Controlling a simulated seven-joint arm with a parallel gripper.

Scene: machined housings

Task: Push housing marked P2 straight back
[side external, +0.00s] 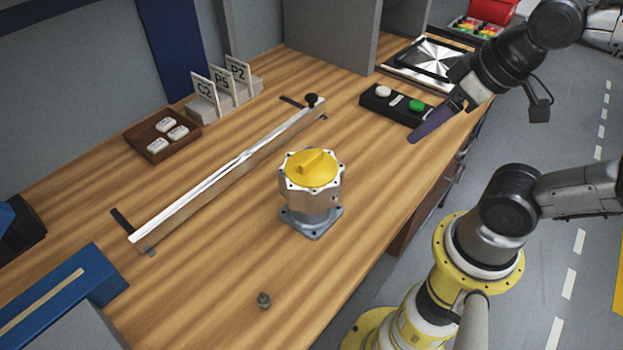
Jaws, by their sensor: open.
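One machined housing (308,201) stands upright on the wooden bench, with a metal body, a square grey base flange and a yellow cap with a raised bar on top. No P2 mark can be read on it from this side. A card reading P2 (238,72) stands in a card holder at the back of the bench. My gripper (418,138) is at the upper right, above the bench's front edge, well apart from the housing and touching nothing that I can see. Its dark purple finger points down and left; the other finger is not distinct.
A long metal rail (230,172) lies behind the housing, with bare wood between. A button box (397,103) is near my gripper. A brown tray (163,137) with white tags sits behind the rail. A small grey bolt (264,300) lies in front. A blue block (70,300) is at left.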

